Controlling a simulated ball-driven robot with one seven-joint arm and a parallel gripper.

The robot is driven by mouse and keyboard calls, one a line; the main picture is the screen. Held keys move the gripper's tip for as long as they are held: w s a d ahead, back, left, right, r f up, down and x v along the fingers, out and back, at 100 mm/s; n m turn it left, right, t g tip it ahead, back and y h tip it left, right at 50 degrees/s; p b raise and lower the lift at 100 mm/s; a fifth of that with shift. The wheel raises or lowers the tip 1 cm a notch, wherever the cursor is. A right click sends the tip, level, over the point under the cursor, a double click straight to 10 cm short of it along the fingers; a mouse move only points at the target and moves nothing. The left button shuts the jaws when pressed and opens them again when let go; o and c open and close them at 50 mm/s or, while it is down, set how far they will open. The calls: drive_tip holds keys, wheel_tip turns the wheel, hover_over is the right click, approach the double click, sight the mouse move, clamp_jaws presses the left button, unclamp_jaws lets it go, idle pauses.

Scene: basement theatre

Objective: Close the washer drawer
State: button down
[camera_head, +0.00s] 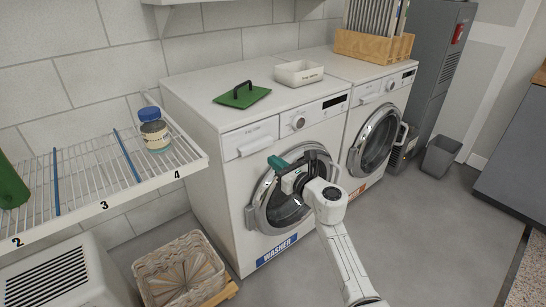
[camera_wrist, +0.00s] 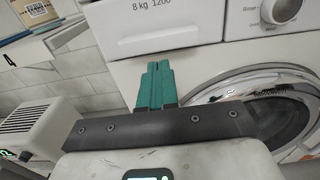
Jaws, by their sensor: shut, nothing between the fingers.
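The washer (camera_head: 232,195) is the left of two white front-loading machines and bears a blue WASHER label. Its drawer (camera_head: 252,140) is at the upper left of its front, left of the round dial. In the wrist view the drawer (camera_wrist: 165,22), marked 8 kg 1200, fills the top middle, and its lower edge seems to stand out from the front; how far is unclear. My gripper (camera_head: 276,161) has green fingers, shut and empty, in front of the washer just below the drawer. In the wrist view the fingertips (camera_wrist: 156,68) point up toward the drawer's underside, apparently apart from it.
The washer's round door (camera_head: 262,207) is behind my arm. A second machine (camera_head: 352,142) stands at right. A wire shelf (camera_head: 95,180) with a jar (camera_head: 154,133) juts in at left. A wicker basket (camera_head: 178,268) stands on the floor.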

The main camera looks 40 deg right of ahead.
drive_tip(key=s+p, duration=0.1)
drive_tip(key=s, duration=0.7)
drive_tip(key=shift+s+d+p, duration=0.15)
drive_tip(key=shift+d+p, duration=0.1)
drive_tip(key=shift+p, duration=0.05)
drive_tip(key=shift+r, duration=0.1)
drive_tip(key=s+d+r+m+h, duration=0.35)
drive_tip(key=s+m+h, duration=0.35)
drive_tip(key=m, duration=0.7)
drive_tip(key=s+d+f+m+g+h, duration=0.1)
drive_tip(key=s+f+m+g+h, duration=0.2)
drive_tip(key=s+f+m+g, duration=0.8)
drive_tip(key=s+a+f+m+g+y, duration=0.3)
drive_tip(key=s+a+f+m+y, duration=0.25)
drive_tip(key=s+a, duration=0.35)
drive_tip(key=s+a+f+m+g+y, duration=0.35)
drive_tip(key=s+a+m, duration=0.25)
drive_tip(key=s+a, duration=0.3)
wheel_tip(320, 180, up, 17)
drive_tip(key=p, duration=1.7)
drive_tip(key=shift+s+d, duration=0.15)
